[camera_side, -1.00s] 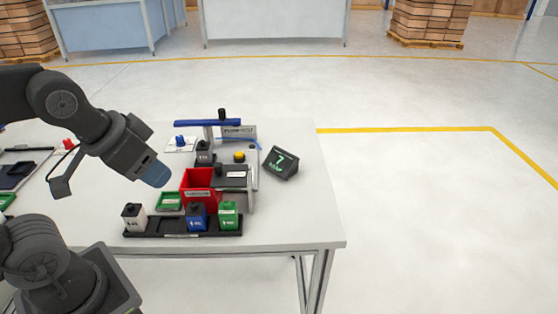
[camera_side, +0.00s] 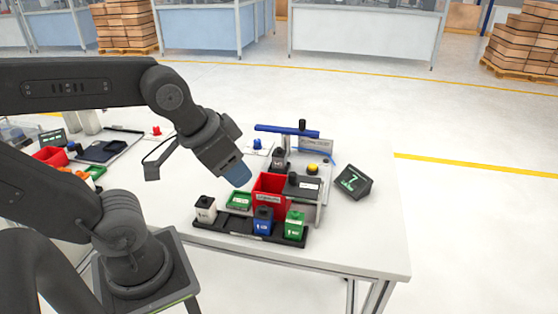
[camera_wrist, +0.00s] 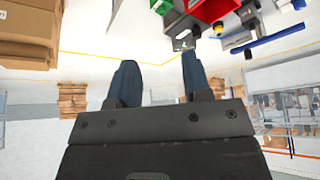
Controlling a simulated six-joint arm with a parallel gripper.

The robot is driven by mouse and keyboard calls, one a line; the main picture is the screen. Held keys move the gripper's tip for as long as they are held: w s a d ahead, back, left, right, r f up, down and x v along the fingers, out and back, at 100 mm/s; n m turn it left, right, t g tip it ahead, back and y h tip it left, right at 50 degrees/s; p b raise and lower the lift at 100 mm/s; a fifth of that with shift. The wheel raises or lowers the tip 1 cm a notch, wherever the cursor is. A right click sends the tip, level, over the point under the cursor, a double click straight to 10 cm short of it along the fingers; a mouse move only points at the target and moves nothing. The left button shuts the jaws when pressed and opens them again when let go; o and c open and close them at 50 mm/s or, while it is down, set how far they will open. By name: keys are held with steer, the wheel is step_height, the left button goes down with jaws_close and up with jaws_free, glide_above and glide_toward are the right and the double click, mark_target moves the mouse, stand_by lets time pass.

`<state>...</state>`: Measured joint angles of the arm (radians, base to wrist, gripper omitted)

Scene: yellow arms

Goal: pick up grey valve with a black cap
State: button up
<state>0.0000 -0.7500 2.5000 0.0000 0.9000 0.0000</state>
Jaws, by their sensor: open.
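A grey valve with a black cap (camera_side: 278,159) stands in the press fixture under the blue lever in the side view. A paler, whitish block with a black cap (camera_side: 205,209) stands at the left end of the black tray. My gripper (camera_side: 238,173) is tilted down above the table, left of the red bin and apart from both. In the wrist view my gripper (camera_wrist: 160,75) shows two spread blue-grey fingers with nothing between them. I cannot make out the grey valve clearly in the wrist view.
The black tray (camera_side: 230,231) also holds a blue block (camera_side: 263,221) and a green block (camera_side: 294,226). Behind it are a red bin (camera_side: 268,190) and a small green tray (camera_side: 239,200). The blue lever (camera_side: 285,130) overhangs the fixture. A display (camera_side: 354,182) stands at the right.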

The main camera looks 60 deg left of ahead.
steer(key=shift+o, duration=0.4)
steer(key=o, duration=0.4)
steer(key=shift+o, duration=0.2)
